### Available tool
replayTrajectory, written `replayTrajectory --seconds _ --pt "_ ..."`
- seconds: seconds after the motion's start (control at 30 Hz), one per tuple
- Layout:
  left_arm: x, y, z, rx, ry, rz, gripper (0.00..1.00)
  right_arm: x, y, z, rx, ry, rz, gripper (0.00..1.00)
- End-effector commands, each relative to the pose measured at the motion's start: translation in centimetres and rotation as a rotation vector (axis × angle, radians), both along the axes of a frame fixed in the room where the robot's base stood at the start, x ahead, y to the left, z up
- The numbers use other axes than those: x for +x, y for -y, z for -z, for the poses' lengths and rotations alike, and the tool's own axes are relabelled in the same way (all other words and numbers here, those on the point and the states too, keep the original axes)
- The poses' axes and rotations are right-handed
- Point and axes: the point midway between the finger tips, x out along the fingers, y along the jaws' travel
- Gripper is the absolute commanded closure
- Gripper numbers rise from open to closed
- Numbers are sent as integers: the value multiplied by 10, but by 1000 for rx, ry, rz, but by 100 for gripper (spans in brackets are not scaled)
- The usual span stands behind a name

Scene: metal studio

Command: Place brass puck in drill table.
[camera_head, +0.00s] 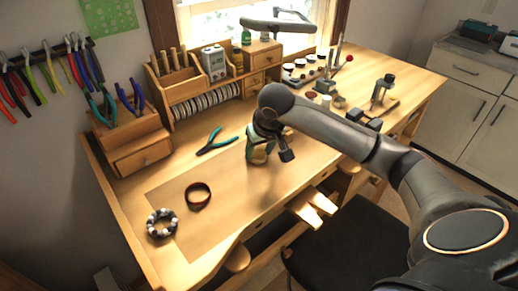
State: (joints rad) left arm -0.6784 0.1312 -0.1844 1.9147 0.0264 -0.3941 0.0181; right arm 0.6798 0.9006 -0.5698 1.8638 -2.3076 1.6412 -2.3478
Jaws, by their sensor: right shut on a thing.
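My right gripper (270,153) is low over the middle of the workbench, fingers pointing down. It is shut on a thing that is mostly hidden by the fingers. A yellowish patch shows there, in keeping with the brass puck, but its shape is not clear. A small drill press (383,88) stands on the right part of the bench, well to the right of my right gripper. Its drill table is too small to make out clearly. My left gripper is not in view.
Teal-handled pliers (217,142), a dark ring (197,196) and a beaded bracelet (161,223) lie on the bench. A wooden organizer (205,90) stands at the back. Small jars and tools crowd the bench near the drill press.

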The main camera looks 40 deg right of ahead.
Motion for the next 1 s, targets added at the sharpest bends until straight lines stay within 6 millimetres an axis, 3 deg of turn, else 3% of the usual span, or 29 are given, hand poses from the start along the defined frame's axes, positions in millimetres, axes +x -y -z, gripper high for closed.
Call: replayTrajectory --seconds 0.33,0.37,0.6,0.87,1.0 --pt "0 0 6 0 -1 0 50 0 0 5 -2 2 -1 100" --pt "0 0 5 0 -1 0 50 0 0 3 -1 2 -1 41" --pt "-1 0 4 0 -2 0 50 0 0 3 0 1 0 15" --pt "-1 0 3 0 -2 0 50 0 0 2 0 1 0 15" --pt "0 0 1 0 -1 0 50 -2 0 -8 -1 5 -1 15"
